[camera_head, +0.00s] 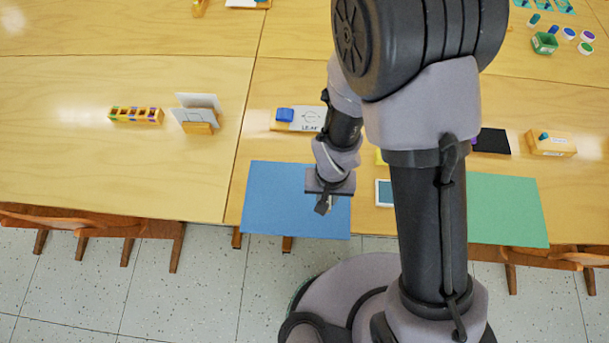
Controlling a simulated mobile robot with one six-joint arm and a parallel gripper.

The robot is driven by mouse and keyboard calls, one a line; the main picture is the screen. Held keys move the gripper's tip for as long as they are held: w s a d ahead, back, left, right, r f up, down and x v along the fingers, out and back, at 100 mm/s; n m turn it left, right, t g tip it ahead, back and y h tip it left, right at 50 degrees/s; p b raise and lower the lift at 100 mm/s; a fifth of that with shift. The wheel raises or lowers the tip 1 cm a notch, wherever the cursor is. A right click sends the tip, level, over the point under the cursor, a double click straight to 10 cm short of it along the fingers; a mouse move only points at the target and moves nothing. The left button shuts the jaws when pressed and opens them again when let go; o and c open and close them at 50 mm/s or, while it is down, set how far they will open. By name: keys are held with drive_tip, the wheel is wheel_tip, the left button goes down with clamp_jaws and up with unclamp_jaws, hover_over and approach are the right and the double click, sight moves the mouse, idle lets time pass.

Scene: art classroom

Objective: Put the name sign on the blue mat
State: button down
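The blue mat (276,196) lies flat at the front edge of the table, left of my arm, and its visible surface is bare. My gripper (323,207) hangs over the mat's right part; its fingers are small and dark, and I see no object in them. A white card in a wooden base (198,122) stands upright on the table to the left, apart from the mat; it may be the name sign, but I see no name on it.
A wooden holder with coloured pieces (135,115) is at the left. A green mat (507,208), a dark pad (492,141) and a wooden box (551,143) are at the right. Chairs (95,222) line the front edge. The table's left front is clear.

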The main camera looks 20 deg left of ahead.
drive_tip(key=w+a, duration=0.1)
drive_tip(key=w, duration=0.2)
drive_tip(key=w+a+f+b, duration=0.1)
drive_tip(key=w+a, duration=0.1)
drive_tip(key=w, duration=0.1)
drive_tip(key=w+a, duration=0.2)
drive_tip(key=w, duration=0.1)
drive_tip(key=shift+f, duration=0.15)
drive_tip(key=shift+w+f+b, duration=0.15)
drive_tip(key=shift+w+b, duration=0.1)
drive_tip(key=shift+b, duration=0.05)
drive_tip(key=shift+f+b, duration=0.7)
drive_tip(key=shift+f, duration=0.8)
drive_tip(key=shift+f, duration=0.2)
drive_tip(key=c, duration=1.3)
unclamp_jaws()
drive_tip(key=shift+o, duration=0.2)
drive_tip(key=shift+r, duration=0.15)
